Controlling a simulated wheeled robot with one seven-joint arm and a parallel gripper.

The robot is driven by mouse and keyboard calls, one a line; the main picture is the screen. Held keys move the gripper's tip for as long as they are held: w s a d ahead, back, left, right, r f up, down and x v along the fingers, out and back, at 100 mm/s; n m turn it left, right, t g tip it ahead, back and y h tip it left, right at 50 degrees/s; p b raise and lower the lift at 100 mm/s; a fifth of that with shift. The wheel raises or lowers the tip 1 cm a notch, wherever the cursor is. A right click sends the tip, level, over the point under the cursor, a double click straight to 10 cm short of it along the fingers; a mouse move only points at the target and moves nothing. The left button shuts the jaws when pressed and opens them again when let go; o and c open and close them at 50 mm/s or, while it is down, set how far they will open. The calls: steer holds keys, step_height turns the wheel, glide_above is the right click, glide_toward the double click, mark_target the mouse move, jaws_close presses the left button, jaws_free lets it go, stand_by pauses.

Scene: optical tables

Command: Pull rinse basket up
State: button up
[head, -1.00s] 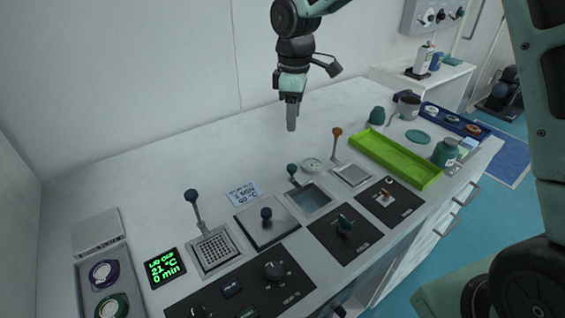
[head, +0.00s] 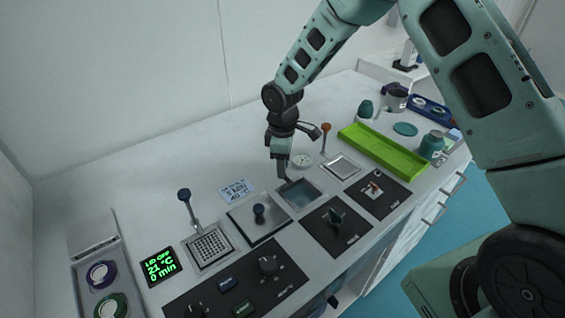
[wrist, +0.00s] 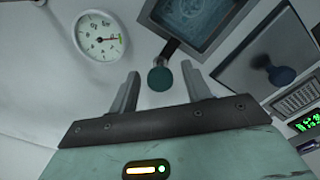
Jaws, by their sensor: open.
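A water-filled square basin (head: 300,194) is set into the bench. In the wrist view, a handle with a dark teal ball knob (wrist: 160,79) rises from the basin's edge (wrist: 181,37). My gripper (head: 283,176) is over the near-left back edge of this basin, pointing down. In the wrist view its open fingers (wrist: 160,70) stand on either side of the teal knob, with visible gaps. My gripper hides the knob in the head view. No label shows which basin is the rinse one.
A round dial gauge (head: 301,160) lies just behind the basin. An orange-knobbed lever (head: 326,128) stands to the right, a metal lid with a dark knob (head: 258,212) to the left. A blue-knobbed perforated basket (head: 208,246) is further left. A green tray (head: 383,150) lies right.

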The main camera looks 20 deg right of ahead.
steer(key=shift+f, duration=0.5)
jaws_close()
step_height(320, 180, up, 7)
steer(key=p, duration=0.3)
steer(key=shift+f+p, duration=0.15)
steer(key=shift+p, duration=0.25)
steer(key=shift+w, duration=0.15)
